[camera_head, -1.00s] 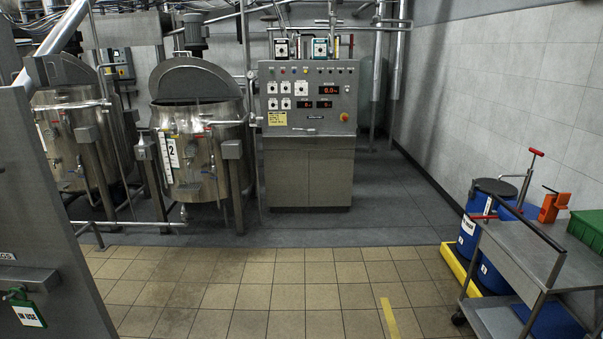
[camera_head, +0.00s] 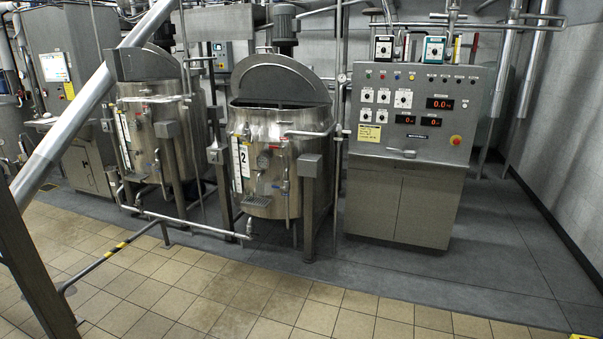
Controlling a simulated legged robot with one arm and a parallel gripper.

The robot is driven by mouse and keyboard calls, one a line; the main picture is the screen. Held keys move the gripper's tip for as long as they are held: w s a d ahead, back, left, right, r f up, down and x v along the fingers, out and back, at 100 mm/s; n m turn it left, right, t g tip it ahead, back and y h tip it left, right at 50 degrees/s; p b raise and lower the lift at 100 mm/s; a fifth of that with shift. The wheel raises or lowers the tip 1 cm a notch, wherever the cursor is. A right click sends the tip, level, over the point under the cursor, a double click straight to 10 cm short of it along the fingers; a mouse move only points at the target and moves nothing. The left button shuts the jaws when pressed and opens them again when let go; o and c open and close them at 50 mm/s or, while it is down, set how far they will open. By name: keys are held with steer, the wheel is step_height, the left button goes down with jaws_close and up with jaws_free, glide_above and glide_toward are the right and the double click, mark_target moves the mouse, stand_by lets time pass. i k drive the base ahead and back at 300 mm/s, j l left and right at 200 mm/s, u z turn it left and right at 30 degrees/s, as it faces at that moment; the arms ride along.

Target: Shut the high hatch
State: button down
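Two steel jacketed mixers stand ahead. The nearer mixer (camera_head: 262,190), labelled 2, has a half-round hatch lid (camera_head: 283,78) standing raised at its top, with a dark opening below it. The mixer to its left (camera_head: 150,118) also has a raised lid (camera_head: 143,65), partly behind a pipe. I cannot tell which lid the task calls the high hatch. My gripper is not in view.
A steel control cabinet (camera_head: 400,205) with dials and red displays stands right of mixer 2. A low rail (camera_head: 110,255) with a yellow-black band and a diagonal pipe (camera_head: 80,115) are at left. The tiled floor (camera_head: 280,318) in front is clear.

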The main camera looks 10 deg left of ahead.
mark_target(136, 63)
steer(key=i+j+u, duration=0.25)
steer(key=i+u, duration=0.15)
steer(key=i, duration=0.3)
steer(key=i+u, duration=0.4)
steer(key=i, duration=0.25)
steer(key=i+l+u, duration=0.2)
steer(key=i+u, duration=0.2)
steer(key=i, duration=0.3)
steer(key=i+j+u, duration=0.1)
steer(key=i, duration=0.9)
steer(key=i+j+u, duration=0.15)
steer(key=i, duration=0.85)
